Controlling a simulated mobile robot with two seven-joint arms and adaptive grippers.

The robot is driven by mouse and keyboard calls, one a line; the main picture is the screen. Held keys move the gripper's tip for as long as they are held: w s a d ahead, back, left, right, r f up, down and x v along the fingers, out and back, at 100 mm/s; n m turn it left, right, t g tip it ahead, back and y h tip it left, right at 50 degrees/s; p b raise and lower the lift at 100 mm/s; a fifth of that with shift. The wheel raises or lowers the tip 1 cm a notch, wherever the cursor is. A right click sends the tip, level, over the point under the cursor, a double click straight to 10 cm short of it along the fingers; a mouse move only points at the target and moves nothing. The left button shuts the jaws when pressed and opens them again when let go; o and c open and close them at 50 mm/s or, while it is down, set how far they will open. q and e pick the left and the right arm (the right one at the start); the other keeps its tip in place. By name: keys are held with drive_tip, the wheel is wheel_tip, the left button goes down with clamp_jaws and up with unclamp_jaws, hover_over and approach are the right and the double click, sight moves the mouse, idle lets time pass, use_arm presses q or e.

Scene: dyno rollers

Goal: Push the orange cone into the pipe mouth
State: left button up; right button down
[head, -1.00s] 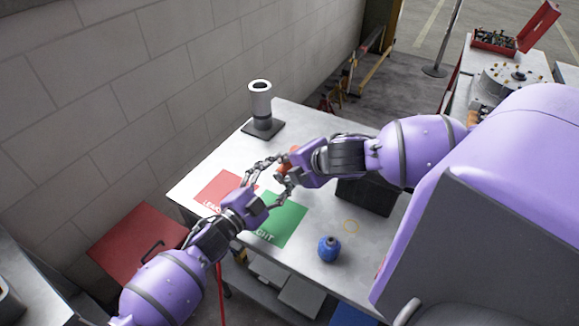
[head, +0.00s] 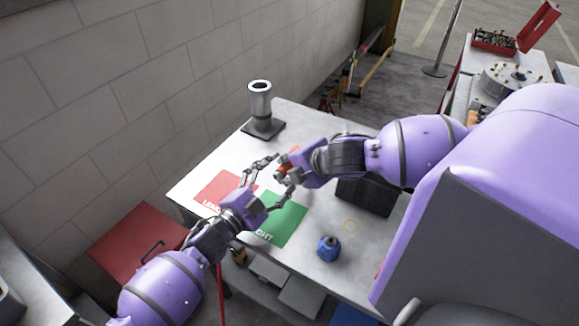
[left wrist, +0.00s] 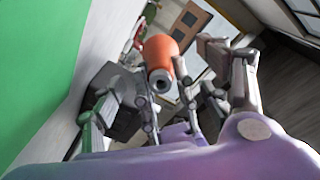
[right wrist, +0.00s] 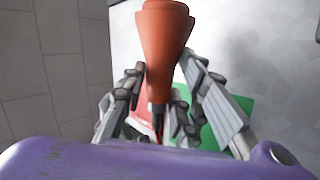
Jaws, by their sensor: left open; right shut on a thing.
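The orange cone (head: 286,168) is held by my right gripper (head: 282,174) above the table. In the right wrist view the cone (right wrist: 164,45) stands out between the two fingers, wide end away from the palm. My left gripper (head: 265,178) is open right beside it.
A red mat (head: 213,188) and a green mat (head: 284,219) lie under the grippers. A blue pot (head: 329,249) stands at the near side. A dark box (head: 366,195) is below my right arm. A block wall (head: 150,90) runs along the left.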

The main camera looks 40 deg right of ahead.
use_arm(q)
drive_tip(key=v, duration=1.1)
drive_tip(key=shift+s+a, duration=0.15)
drive_tip(key=shift+a, duration=0.2)
